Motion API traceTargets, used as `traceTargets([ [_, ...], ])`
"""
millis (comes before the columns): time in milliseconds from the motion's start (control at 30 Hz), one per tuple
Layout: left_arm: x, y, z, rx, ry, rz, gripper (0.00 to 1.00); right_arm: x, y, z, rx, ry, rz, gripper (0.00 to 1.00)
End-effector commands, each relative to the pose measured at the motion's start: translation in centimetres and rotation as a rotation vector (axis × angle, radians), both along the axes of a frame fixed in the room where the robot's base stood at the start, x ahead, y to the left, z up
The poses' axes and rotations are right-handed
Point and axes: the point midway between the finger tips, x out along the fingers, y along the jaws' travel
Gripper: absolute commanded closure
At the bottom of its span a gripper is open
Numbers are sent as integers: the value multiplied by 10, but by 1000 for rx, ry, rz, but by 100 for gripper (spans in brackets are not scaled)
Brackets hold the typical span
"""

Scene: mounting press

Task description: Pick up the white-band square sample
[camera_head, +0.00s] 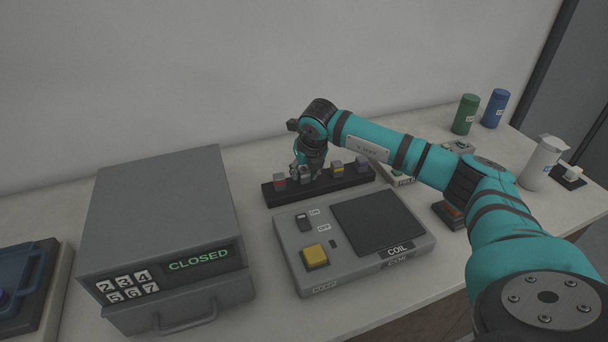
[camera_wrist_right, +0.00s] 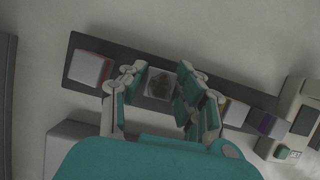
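A grey, square-topped sample (camera_wrist_right: 159,84) stands in the black rack (camera_head: 318,189) and shows between my right gripper's fingers in the right wrist view. Its band colour cannot be told there; no coloured edge shows on it. In the head view it is largely hidden by the gripper. My right gripper (camera_head: 305,175) points down over the rack. In the right wrist view the gripper (camera_wrist_right: 160,92) is open, one finger on each side of the sample, with gaps visible. My left gripper is not in view.
A red-band sample (camera_head: 280,182) stands left of the gripper. Yellow-band (camera_head: 337,168) and purple-band (camera_head: 361,164) samples stand close on the right. A coil panel (camera_head: 297,262) lies in front, and a grey closed box (camera_head: 165,215) stands to the left.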

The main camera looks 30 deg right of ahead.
Motion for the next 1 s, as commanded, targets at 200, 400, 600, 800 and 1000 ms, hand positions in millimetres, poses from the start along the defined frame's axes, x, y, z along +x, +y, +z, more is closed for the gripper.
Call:
traceTargets([
  [200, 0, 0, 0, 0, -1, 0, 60, 0, 0, 0, 0, 0, 0, 100],
  [400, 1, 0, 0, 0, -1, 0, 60, 0, 0, 1, 1, -2, -1, 100],
  [600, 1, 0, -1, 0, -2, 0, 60, 1, 0, 6, 0, -4, -1, 100],
  [800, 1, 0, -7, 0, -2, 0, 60, 2, 0, 38, 1, -8, 0, 100],
  [1000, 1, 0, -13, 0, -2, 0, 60, 1, 0, 77, 1, -7, 0, 100],
])
